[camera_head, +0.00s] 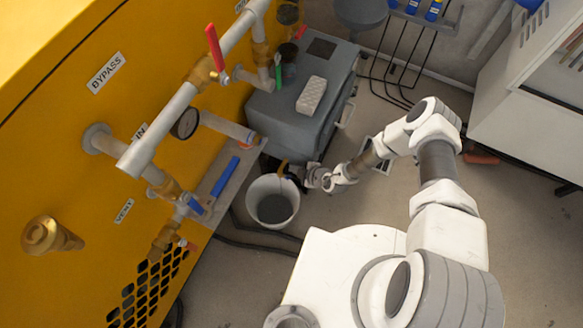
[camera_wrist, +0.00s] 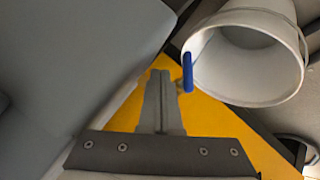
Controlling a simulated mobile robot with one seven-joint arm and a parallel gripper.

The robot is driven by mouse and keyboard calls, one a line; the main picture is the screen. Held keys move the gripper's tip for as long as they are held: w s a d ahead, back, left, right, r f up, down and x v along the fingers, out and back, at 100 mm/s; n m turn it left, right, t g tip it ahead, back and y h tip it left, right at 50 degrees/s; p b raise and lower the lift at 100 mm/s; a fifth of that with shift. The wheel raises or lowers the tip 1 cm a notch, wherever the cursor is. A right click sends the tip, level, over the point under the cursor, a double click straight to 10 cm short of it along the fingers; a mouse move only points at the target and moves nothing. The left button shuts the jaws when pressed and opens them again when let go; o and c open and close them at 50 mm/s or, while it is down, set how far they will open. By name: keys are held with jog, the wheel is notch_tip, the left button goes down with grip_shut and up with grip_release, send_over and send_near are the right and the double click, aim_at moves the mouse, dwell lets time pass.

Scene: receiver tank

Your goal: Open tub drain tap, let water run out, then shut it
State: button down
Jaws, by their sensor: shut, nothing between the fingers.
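The grey tub (camera_head: 296,118) stands against the yellow cabinet; its side fills the left of the wrist view (camera_wrist: 70,60). A small brass tap (camera_head: 283,167) shows low at its near end, above a white bucket (camera_head: 249,205). In the wrist view a blue lever (camera_wrist: 187,72) stands just right of my gripper (camera_wrist: 160,73), in front of the bucket (camera_wrist: 265,85). My gripper's fingers are shut together and empty, close beside the lever. I cannot tell whether they touch it. The head view shows my gripper (camera_head: 298,174) beside the tap. No running water is visible.
Pipes with a red lever (camera_head: 214,46), a gauge (camera_head: 186,123) and another blue lever (camera_head: 224,177) stick out from the yellow cabinet (camera_head: 60,120). A white sponge-like block (camera_head: 311,95) lies on the tub. A white cabinet (camera_head: 530,110) stands right. Dark hoses cross the floor.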

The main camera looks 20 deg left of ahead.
jog(key=shift+r+p, duration=0.45)
jog(key=shift+r, duration=0.3)
notch_tip(320, 180, up, 5)
jog(key=p, duration=0.4)
